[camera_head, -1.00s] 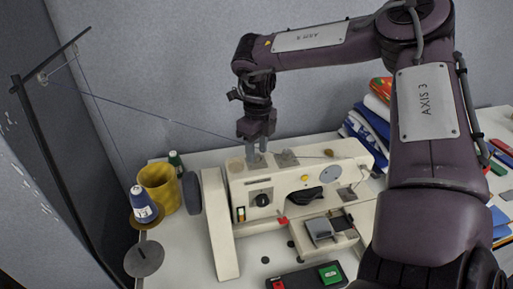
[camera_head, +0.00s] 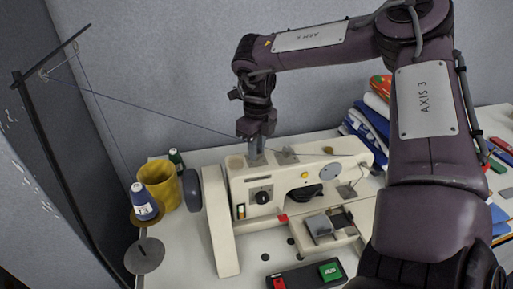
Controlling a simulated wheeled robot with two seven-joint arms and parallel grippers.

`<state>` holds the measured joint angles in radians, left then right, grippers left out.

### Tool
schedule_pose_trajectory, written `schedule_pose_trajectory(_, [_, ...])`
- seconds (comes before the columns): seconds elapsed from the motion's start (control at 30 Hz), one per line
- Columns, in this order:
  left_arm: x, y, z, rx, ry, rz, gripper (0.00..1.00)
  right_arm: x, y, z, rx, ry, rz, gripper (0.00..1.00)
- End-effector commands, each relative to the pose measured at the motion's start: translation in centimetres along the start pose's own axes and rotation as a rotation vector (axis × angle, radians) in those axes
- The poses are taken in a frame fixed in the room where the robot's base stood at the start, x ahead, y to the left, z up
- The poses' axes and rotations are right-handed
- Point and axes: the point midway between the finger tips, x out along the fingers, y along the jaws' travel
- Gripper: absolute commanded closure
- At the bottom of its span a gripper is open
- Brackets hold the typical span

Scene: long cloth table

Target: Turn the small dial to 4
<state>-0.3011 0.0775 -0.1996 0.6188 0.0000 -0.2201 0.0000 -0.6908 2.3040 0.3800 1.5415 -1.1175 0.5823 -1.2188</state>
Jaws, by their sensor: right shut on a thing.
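A cream sewing machine (camera_head: 238,212) stands on the white table. A black dial (camera_head: 263,197) is on its front face, and a larger black knob or opening (camera_head: 306,196) lies to its right. I cannot read any numbers. My right gripper (camera_head: 256,158) points down at the top of the machine, above and behind the front dial. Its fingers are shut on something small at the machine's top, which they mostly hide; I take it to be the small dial. My left gripper is not in view.
Thread runs from the stand to the machine. Folded cloths (camera_head: 368,125) lie behind right. A black switch box (camera_head: 306,276) with red and green buttons is in front.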

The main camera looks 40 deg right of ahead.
Motion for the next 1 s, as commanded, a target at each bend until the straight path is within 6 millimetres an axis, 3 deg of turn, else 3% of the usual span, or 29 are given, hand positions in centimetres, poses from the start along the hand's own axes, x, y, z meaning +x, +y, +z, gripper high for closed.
schedule_pose_trajectory(0.27, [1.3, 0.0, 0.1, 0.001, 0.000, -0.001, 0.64, 0.1, -0.1, 0.1, 0.159, -0.008, -0.004, 1.00])
schedule_pose_trajectory(1.0, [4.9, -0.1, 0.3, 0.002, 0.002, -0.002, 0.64, 0.0, 0.0, 0.1, 0.854, -0.030, -0.001, 1.00])
